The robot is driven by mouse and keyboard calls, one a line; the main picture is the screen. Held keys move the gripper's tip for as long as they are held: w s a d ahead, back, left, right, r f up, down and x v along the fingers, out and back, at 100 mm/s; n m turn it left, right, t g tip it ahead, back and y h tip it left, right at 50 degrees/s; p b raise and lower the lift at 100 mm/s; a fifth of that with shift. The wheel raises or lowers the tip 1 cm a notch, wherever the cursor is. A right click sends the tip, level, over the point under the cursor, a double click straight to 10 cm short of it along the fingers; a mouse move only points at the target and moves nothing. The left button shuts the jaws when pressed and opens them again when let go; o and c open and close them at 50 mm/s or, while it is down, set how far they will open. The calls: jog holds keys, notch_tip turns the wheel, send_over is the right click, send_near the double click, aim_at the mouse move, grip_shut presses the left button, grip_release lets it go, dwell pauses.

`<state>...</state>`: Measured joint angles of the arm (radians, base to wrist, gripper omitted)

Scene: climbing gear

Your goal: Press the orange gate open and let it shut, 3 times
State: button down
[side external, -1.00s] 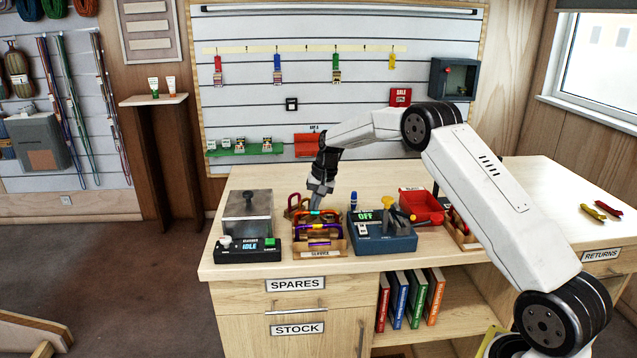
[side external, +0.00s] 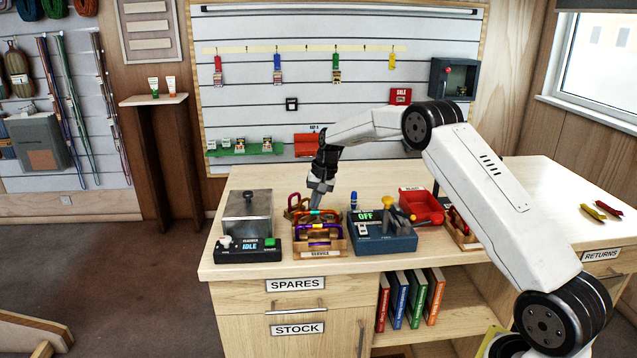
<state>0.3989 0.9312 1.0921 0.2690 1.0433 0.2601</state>
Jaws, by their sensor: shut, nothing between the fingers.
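My gripper (side external: 317,206) is shut and points down over the wooden service tray (side external: 322,253) on the bench. Its tips are at or just above the coloured carabiners in that tray, and whether they touch one is too small to tell. A purple carabiner (side external: 322,244) lies toward the tray's front, with red and orange pieces behind it near my fingertips. The orange gate cannot be made out for certain at this size, nor whether it is open or shut.
A grey machine reading IDLE (side external: 247,250) stands left of the tray. A blue box reading OFF (side external: 385,240) with a yellow knob stands close on the right. A red bin (side external: 413,200) is behind it.

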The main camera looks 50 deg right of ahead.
jog(key=shift+r, duration=2.65)
jog(key=s+a+f+n+h, duration=0.1)
jog(key=s+a+n, duration=0.4)
jog(key=s+a, duration=0.8)
jog(key=s+a+f+n, duration=0.2)
jog(key=s+a, duration=0.1)
jog(key=s, duration=0.5)
jog(key=s+a+f+n+h, duration=0.1)
jog(key=s+a, duration=0.3)
jog(key=s, duration=0.4)
jog(key=shift+s+f+n+t, duration=0.25)
jog(key=shift+f+n+t, duration=0.05)
jog(key=shift+f+n, duration=0.2)
